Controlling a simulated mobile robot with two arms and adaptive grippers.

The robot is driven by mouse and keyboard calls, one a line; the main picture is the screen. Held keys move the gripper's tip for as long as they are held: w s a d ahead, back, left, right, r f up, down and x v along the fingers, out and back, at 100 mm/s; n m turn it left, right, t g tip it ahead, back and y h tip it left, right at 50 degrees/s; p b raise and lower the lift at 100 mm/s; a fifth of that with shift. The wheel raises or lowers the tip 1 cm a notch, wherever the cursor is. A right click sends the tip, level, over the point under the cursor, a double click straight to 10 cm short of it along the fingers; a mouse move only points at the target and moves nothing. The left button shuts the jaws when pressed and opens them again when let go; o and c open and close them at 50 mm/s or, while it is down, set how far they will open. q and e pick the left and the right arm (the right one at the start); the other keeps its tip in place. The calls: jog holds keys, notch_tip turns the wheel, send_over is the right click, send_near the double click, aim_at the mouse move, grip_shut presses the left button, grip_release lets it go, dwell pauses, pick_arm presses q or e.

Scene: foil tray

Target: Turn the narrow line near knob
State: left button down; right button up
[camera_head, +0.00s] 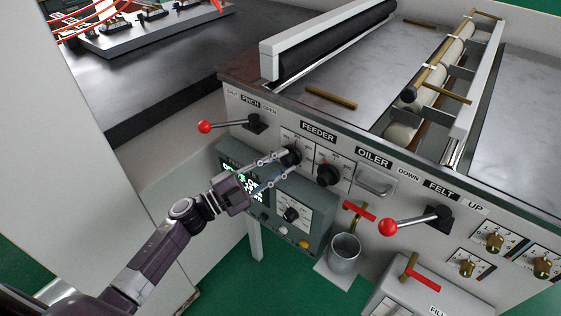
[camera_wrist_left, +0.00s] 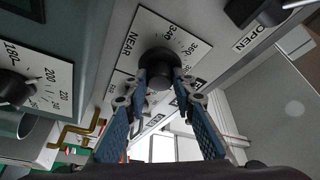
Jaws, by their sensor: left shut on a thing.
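The near knob (camera_head: 291,155) is a black round knob on a white dial plate under the FEEDER label. In the left wrist view the knob (camera_wrist_left: 160,62) sits on a plate marked NEAR, with numbers such as 340 and 360. My left gripper (camera_head: 284,162) reaches it from the lower left. In the left wrist view its two blue fingers (camera_wrist_left: 159,84) are on either side of the knob, shut on it, and cover part of its sides. The knob's pointer cannot be made out. My right gripper is not in view.
A second black knob (camera_head: 328,174) is close on the right. A grey control box (camera_head: 262,190) with a dial (camera_head: 291,214) juts out below. Red-ball levers (camera_head: 205,127) and (camera_head: 388,228) stick out from the panel. A metal cup (camera_head: 344,250) stands lower right.

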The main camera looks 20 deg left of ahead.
pick_arm(q)
jog(key=shift+m, duration=0.4)
jog(key=c, duration=1.6)
grip_release()
jog(key=v, duration=1.2)
jog(key=shift+r, duration=0.1)
